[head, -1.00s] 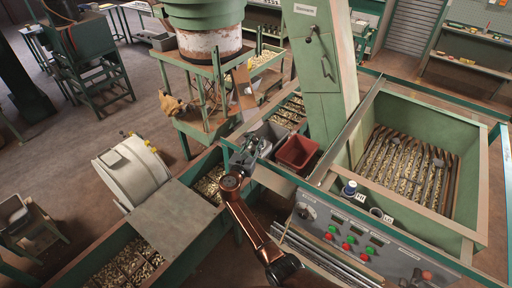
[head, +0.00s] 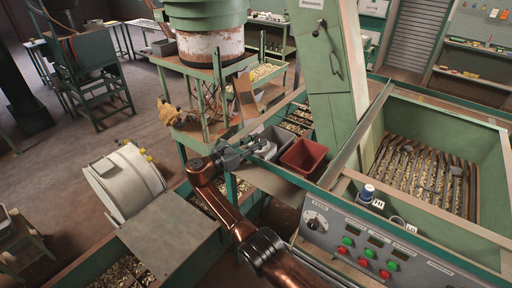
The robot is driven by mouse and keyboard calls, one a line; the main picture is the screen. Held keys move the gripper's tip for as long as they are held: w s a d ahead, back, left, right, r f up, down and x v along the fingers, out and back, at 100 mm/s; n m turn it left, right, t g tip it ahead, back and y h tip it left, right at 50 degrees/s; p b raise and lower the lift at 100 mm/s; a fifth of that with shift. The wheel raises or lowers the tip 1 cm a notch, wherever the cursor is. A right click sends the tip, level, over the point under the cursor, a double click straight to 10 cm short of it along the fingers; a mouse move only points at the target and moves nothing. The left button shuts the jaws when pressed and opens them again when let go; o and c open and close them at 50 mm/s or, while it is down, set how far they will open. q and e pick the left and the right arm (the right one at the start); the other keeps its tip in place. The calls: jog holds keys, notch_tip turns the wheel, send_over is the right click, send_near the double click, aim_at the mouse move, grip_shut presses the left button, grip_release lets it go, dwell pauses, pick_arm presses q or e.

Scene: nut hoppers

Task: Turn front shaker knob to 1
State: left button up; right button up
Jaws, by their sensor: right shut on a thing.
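A round dial knob (head: 316,221) with a pale scale sits at the left end of the grey control panel (head: 345,262). Its exact setting is too small to read. My right gripper (head: 260,148) is left of and beyond the knob, apart from it, beside the grey bin. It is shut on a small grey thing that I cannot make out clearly. My copper-coloured right arm reaches up from the bottom, left of the panel. My left gripper is not in view.
Red and green buttons (head: 348,241) line the panel. A blue-capped container (head: 367,192) and a cup stand on the ledge above it. A green hopper (head: 440,131) is at the right.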

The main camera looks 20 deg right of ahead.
dwell(0.5)
jog(key=o, duration=1.2)
jog(key=shift+c, duration=0.2)
jog(key=v, duration=1.2)
jog(key=shift+w, duration=0.15)
